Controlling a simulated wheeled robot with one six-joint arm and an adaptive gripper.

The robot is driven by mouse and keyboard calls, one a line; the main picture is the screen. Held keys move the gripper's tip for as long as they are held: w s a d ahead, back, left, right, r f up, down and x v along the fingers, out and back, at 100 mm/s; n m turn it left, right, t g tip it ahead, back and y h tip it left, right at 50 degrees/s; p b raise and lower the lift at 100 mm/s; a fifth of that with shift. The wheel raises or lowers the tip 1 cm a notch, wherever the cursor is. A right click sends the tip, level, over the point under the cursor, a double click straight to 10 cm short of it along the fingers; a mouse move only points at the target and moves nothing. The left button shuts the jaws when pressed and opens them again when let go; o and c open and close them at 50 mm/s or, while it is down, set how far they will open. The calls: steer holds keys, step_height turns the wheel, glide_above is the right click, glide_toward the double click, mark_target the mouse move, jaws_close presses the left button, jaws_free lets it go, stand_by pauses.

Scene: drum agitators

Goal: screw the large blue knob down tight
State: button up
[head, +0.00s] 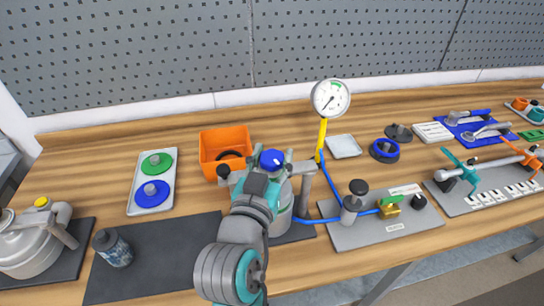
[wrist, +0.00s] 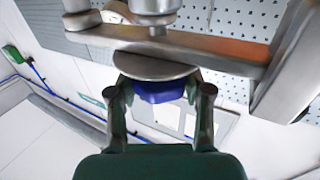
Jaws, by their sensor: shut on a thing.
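A blue knob (head: 271,158) shows at the top of a grey metal vessel (head: 283,205) near the middle of the bench in the head view. My gripper (head: 268,172) is at it, and my arm hides much of the vessel. In the wrist view my gripper (wrist: 159,90) has one finger on each side of the blue knob (wrist: 158,93) and is shut on it. The knob lies close against a round metal disc (wrist: 155,66) beside a metal bar (wrist: 185,45). Whether any gap is left between knob and disc cannot be told.
An orange bin (head: 224,143) stands just behind left. A tray (head: 139,205) with a green and a blue disc lies further left. A gauge (head: 331,98) on a yellow stem and a plate (head: 375,232) with a black knob and blue hose are close on the right.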

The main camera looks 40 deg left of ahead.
mark_target(272, 156)
steer(key=shift+m+t+h, duration=0.3)
steer(key=shift+m+h, duration=0.3)
steer(key=shift+h, duration=0.6)
steer(key=shift+r, duration=0.1)
steer(key=o, duration=1.2)
step_height(272, 156, up, 10)
steer(key=shift+f, duration=0.1)
